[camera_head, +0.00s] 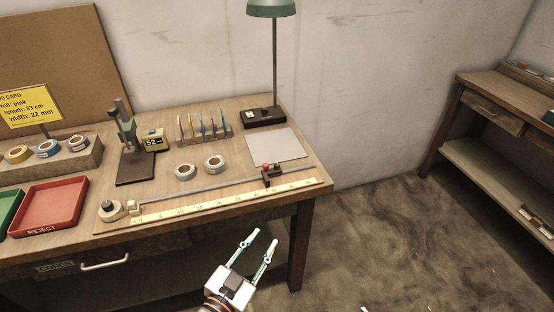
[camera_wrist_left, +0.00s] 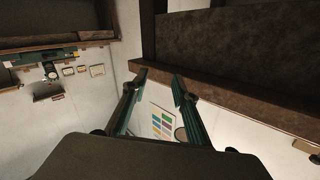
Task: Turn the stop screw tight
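The stop (camera_head: 272,178) is a dark block at the right end of the rail and yellow measuring strip on the workbench. A small red knob (camera_head: 266,166) sits on its top, which looks like the stop screw. How tight it is cannot be told. My left gripper (camera_head: 264,238) is in front of the bench's front edge, below and apart from the stop. Its two fingers are spread with nothing between them, and they also show open in the left wrist view (camera_wrist_left: 160,82). The stop does not show in that view. My right gripper is not in view.
The measuring strip (camera_head: 225,199) runs along the bench front, with a tape roll (camera_head: 111,210) at its left end. Two loose rolls (camera_head: 186,172), a grey sheet (camera_head: 276,146) and a lamp (camera_head: 272,8) stand behind. A red tray (camera_head: 52,205) is left. Floor right of the bench is clear.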

